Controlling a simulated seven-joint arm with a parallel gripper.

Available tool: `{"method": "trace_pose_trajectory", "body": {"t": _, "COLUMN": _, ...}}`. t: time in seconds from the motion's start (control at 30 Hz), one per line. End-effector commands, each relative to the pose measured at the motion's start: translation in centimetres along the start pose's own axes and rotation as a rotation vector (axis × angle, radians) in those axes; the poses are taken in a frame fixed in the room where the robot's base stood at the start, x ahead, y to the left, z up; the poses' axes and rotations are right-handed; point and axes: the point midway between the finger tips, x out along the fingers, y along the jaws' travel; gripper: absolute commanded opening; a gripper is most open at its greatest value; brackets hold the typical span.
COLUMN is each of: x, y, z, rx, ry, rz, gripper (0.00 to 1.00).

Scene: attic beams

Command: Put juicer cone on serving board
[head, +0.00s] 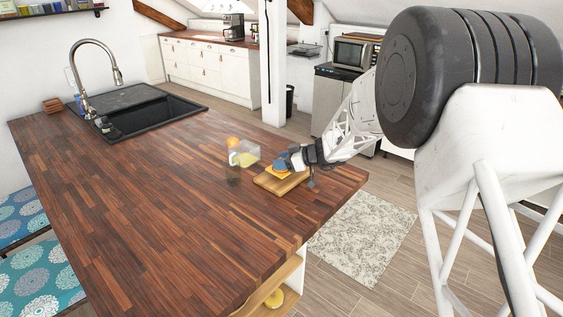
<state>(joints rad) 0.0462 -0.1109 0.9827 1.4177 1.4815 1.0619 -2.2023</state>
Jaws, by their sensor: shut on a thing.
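The wooden serving board (266,184) lies near the right edge of the dark wood counter. My gripper (286,164) reaches in from the right, just above the board. It is shut on a small blue-and-yellow thing, which I take to be the juicer cone (281,166). The cone is over the board; at this size I cannot tell whether it touches it. My fingers hide part of the cone.
A clear jug with something yellow in it (247,158) stands left of the board. An orange fruit (232,142) is behind it and a dark glass (233,176) in front. A black sink (150,113) is at the far left. The counter's (150,220) left and front are clear.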

Motion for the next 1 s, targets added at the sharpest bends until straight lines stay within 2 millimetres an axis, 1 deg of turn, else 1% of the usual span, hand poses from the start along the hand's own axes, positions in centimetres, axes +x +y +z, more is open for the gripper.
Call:
{"method": "trace_pose_trajectory", "body": {"t": 0.03, "x": 0.4, "y": -0.2, "z": 1.1, "rx": 0.008, "ry": -0.005, "rz": -0.004, "gripper": 0.17}}
{"method": "trace_pose_trajectory", "body": {"t": 0.23, "x": 0.6, "y": -0.3, "z": 1.6, "rx": 0.011, "ry": -0.008, "rz": -0.005, "gripper": 0.17}}
{"method": "trace_pose_trajectory", "body": {"t": 0.27, "x": 0.6, "y": -0.3, "z": 1.7, "rx": 0.012, "ry": -0.008, "rz": -0.006, "gripper": 0.45}}
{"method": "trace_pose_trajectory", "body": {"t": 0.4, "x": 0.7, "y": -0.4, "z": 1.9, "rx": 0.014, "ry": -0.010, "rz": -0.007, "gripper": 0.66}}
{"method": "trace_pose_trajectory", "body": {"t": 0.77, "x": 0.6, "y": -0.4, "z": 1.9, "rx": 0.014, "ry": -0.011, "rz": -0.007, "gripper": 0.66}}
{"method": "trace_pose_trajectory", "body": {"t": 0.97, "x": 0.2, "y": -0.5, "z": 1.0, "rx": 0.017, "ry": -0.011, "rz": -0.008, "gripper": 0.66}}
{"method": "trace_pose_trajectory", "body": {"t": 1.0, "x": -0.2, "y": -0.5, "z": 1.0, "rx": 0.018, "ry": -0.011, "rz": -0.007, "gripper": 0.66}}
